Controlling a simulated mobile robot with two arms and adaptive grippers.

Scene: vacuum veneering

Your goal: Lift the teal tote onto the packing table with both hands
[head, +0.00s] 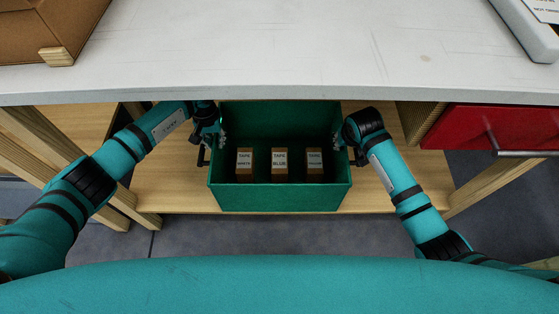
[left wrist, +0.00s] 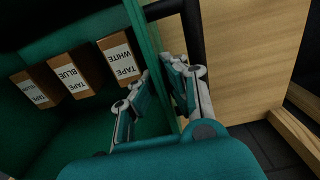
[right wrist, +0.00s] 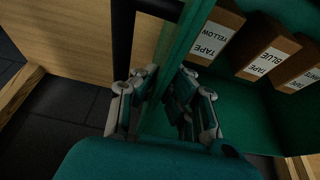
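The teal tote (head: 280,198) is an open-topped box at the front of the wooden shelf under the table. It looks level; I cannot tell whether it rests on the shelf. Three brown tape boxes, white (head: 244,164), blue (head: 279,164) and yellow (head: 314,164), stand inside. My left gripper (head: 212,135) is at the tote's left side wall, its fingers closed on either side of it in the left wrist view (left wrist: 157,78). My right gripper (head: 346,140) grips the right side wall the same way in the right wrist view (right wrist: 164,80). The packing table (head: 270,50) is above and behind the tote.
A brown carton (head: 60,25) stands on the table's left and a pale slab (head: 530,25) on its right. A red drawer unit (head: 490,135) is under the table's right. The table's middle is clear. Its front edge overhangs close behind the tote.

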